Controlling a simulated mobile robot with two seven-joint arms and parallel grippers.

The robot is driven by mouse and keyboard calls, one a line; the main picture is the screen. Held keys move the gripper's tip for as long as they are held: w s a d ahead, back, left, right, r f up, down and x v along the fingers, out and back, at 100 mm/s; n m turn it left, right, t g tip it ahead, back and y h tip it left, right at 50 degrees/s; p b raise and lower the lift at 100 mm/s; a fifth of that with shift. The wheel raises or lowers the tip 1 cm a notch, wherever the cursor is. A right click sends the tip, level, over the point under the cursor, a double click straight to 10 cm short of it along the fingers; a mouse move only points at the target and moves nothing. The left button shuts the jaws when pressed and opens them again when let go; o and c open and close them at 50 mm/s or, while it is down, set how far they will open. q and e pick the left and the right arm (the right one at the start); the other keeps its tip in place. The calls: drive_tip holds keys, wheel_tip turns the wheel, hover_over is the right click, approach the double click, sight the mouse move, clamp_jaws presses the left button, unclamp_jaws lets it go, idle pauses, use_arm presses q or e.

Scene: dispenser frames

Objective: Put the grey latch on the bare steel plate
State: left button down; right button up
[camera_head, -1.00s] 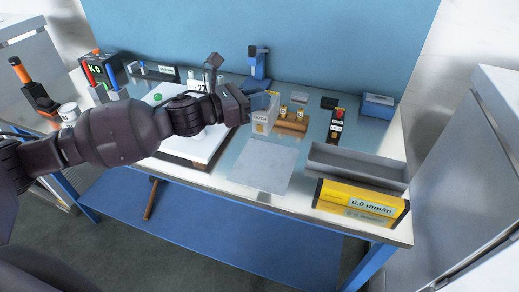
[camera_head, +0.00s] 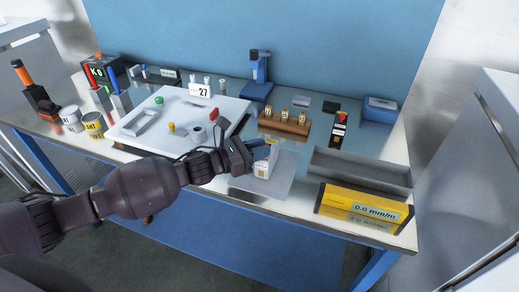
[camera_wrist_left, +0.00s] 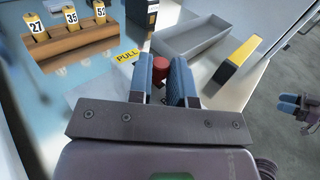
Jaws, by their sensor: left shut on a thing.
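My left gripper (camera_head: 255,147) is shut on a pale grey block with a yellow PULL label, which I take to be the grey latch (camera_head: 262,168). A red knob (camera_wrist_left: 160,64) shows between the blue fingers in the left wrist view. The latch is upright over the bare steel plate (camera_head: 283,180), a flat grey square near the bench's front edge. I cannot tell whether its bottom touches the plate. My right gripper (camera_wrist_left: 297,104) shows small at the right of the left wrist view, too small to judge its fingers.
A wooden rack (camera_head: 284,125) with several numbered yellow-labelled pieces stands behind the plate. A grey open tray (camera_head: 360,173) and a yellow level (camera_head: 362,207) are to its right. A white board (camera_head: 165,143) with small parts lies to the left.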

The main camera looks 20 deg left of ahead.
use_arm(q)
drive_tip(key=shift+f, duration=0.2)
drive_tip(key=c, duration=1.1)
unclamp_jaws()
drive_tip(key=shift+o, duration=0.2)
drive_tip(key=shift+r, duration=0.15)
drive_tip(key=shift+s+a, duration=0.2)
drive_tip(key=shift+a, duration=0.05)
drive_tip(key=v, duration=0.9)
drive_tip(key=shift+s+a+b, duration=0.25)
drive_tip(key=shift+s+b, duration=0.05)
drive_tip(key=shift+b, duration=0.1)
drive_tip(key=shift+s+a, duration=0.55)
drive_tip(key=shift+a, duration=0.05)
use_arm(e)
drive_tip(key=shift+f, duration=0.55)
